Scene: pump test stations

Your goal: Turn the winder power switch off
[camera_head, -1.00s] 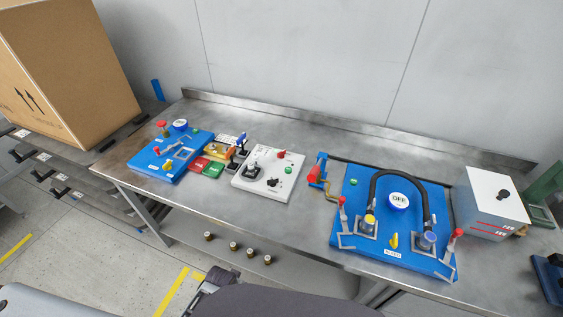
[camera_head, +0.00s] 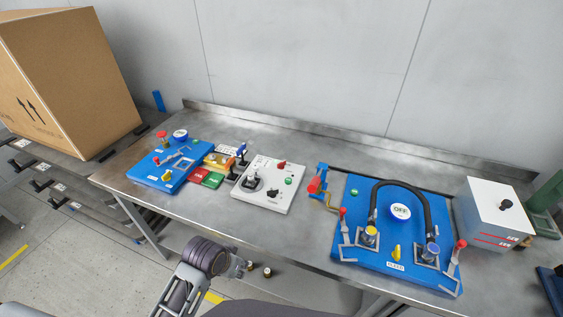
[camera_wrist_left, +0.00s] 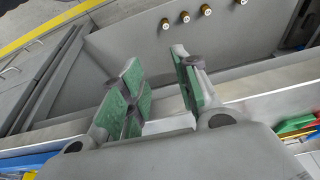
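A white panel (camera_head: 268,185) lies on the metal bench, left of its middle. It carries a black switch (camera_head: 251,182), a small black knob (camera_head: 272,193), a red knob (camera_head: 282,164) and a green button (camera_head: 288,181). I cannot read which control is the winder power switch, or its setting. A white box with a black knob (camera_head: 506,204) stands at the right. My left gripper (camera_head: 240,268) is below and in front of the bench edge, apart from the panel. In the left wrist view its green-padded fingers (camera_wrist_left: 160,72) are apart and empty. My right gripper is not in view.
A blue board (camera_head: 345,245) with a black hose and an OFF dial stands right of the panel, beside a red crank unit (camera_head: 316,181). Another blue board (camera_head: 152,170) lies left. A cardboard box (camera_head: 75,85) stands far left. The bench's front edge lies above my left gripper.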

